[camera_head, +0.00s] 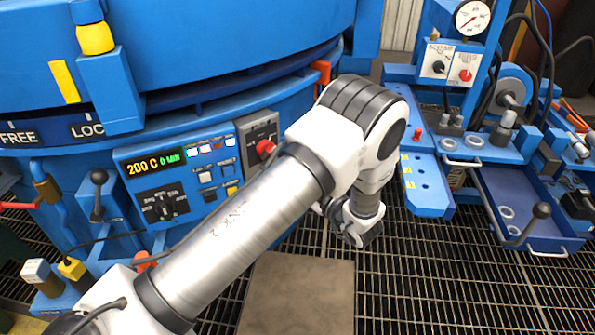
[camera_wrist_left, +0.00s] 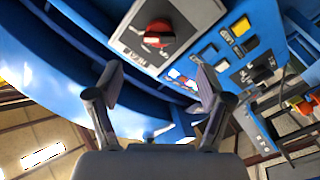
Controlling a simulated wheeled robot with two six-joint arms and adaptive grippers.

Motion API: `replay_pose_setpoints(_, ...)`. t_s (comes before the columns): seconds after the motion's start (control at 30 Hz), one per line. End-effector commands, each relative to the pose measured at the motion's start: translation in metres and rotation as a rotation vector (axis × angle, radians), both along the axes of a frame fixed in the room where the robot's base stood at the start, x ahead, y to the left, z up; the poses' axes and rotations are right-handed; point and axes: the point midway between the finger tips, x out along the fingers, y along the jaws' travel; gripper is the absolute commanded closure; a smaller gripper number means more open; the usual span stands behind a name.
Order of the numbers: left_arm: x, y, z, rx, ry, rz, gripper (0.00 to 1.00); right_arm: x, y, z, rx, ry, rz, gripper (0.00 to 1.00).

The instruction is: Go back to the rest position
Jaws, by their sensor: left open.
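My left arm reaches across the head view from the lower left, in front of the blue furnace (camera_head: 200,110). It bends down at a wrist part (camera_head: 350,222) right of the furnace's control panel (camera_head: 125,170); the fingers are not clear there. In the left wrist view my left gripper (camera_wrist_left: 157,85) is open, with nothing between its two fingers. Beyond the fingers is the furnace panel with a red rotary switch (camera_wrist_left: 158,32) on a grey plate, apart from the fingertips. The same switch (camera_head: 265,148) shows beside the arm in the head view. My right gripper is not visible.
A blue workbench with a pressure gauge (camera_head: 472,17) and a blue tray (camera_head: 560,235) stands at the right. A lever with a black ball (camera_head: 541,211) sticks up there. A flat brown plate (camera_head: 300,290) lies on the grated floor (camera_head: 420,280). The grating between is clear.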

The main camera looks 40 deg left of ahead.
Motion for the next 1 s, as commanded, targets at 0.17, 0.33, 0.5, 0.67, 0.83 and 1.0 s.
replay_pose_setpoints(0.17, 0.0, 0.0, 0.0, 0.0, 0.0, 0.0, 0.21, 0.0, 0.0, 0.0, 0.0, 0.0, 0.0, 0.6)
replay_pose_setpoints(0.33, -0.004, 0.003, -0.011, -0.002, 0.02, 0.006, 0.21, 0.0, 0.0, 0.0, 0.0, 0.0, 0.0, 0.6)
replay_pose_setpoints(0.5, -0.044, 0.027, -0.07, -0.022, 0.232, -0.051, 0.21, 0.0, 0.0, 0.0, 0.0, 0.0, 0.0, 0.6)
replay_pose_setpoints(0.67, -0.093, 0.012, -0.169, -0.2, 0.7, -0.422, 0.21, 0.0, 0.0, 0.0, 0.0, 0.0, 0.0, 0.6)
replay_pose_setpoints(0.83, -0.172, -0.043, -0.237, -0.416, 1.134, -0.816, 0.21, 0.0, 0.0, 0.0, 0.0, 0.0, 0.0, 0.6)
replay_pose_setpoints(1.0, -0.248, -0.097, -0.255, -0.564, 1.439, -1.166, 0.21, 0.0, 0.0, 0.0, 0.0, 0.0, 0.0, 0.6)
